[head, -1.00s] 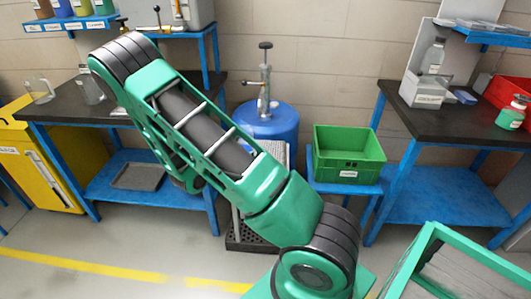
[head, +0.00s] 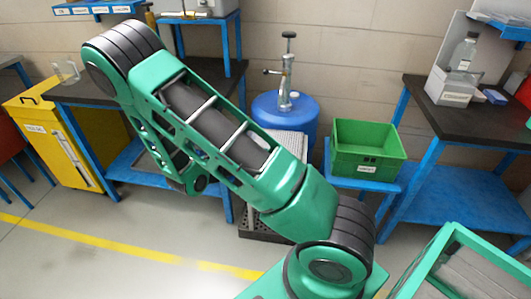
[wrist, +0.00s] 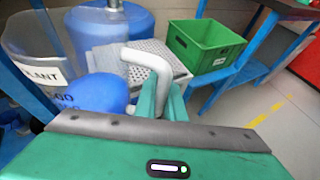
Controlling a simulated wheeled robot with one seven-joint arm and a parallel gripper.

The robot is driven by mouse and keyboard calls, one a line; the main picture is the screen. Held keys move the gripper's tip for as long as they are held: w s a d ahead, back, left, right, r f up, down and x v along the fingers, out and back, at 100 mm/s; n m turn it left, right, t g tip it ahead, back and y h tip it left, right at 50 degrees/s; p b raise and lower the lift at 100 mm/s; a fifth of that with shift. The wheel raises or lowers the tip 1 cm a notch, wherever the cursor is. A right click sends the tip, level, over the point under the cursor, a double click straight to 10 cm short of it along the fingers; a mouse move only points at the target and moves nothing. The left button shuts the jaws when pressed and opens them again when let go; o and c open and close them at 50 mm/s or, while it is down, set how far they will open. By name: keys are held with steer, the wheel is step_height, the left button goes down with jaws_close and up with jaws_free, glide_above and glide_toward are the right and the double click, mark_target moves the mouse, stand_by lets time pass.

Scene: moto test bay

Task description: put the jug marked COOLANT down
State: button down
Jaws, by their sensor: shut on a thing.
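My gripper (wrist: 163,98) is shut on a pale, bent handle (wrist: 148,62) in the wrist view. A clear jug (wrist: 28,42) stands close at the left of that view. Its white label is cut by the left side and shows the letters "LANT". The handle appears to belong to this jug, but the join is not clear. A blue rounded shape with dark marks (wrist: 98,92) shows between jug and gripper; I cannot tell if it is inside the jug. In the head view my arm hides both gripper and jug.
A blue drum (head: 270,108) with a hand pump stands behind a pale grating (head: 293,143). A green crate (head: 367,150) sits on a low blue stand to the right. Dark-topped benches stand left (head: 75,90) and right (head: 430,110). A yellow cabinet (head: 55,150) is far left.

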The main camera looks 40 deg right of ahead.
steer(key=w+a+r+n+t+y, duration=0.9)
steer(key=w+a+r+n, duration=0.3)
steer(key=w+a+r, duration=0.2)
steer(key=shift+w+a+t, duration=0.65)
steer(key=shift+a+t, duration=0.15)
steer(key=shift+a, duration=0.4)
steer(key=shift+f, duration=0.1)
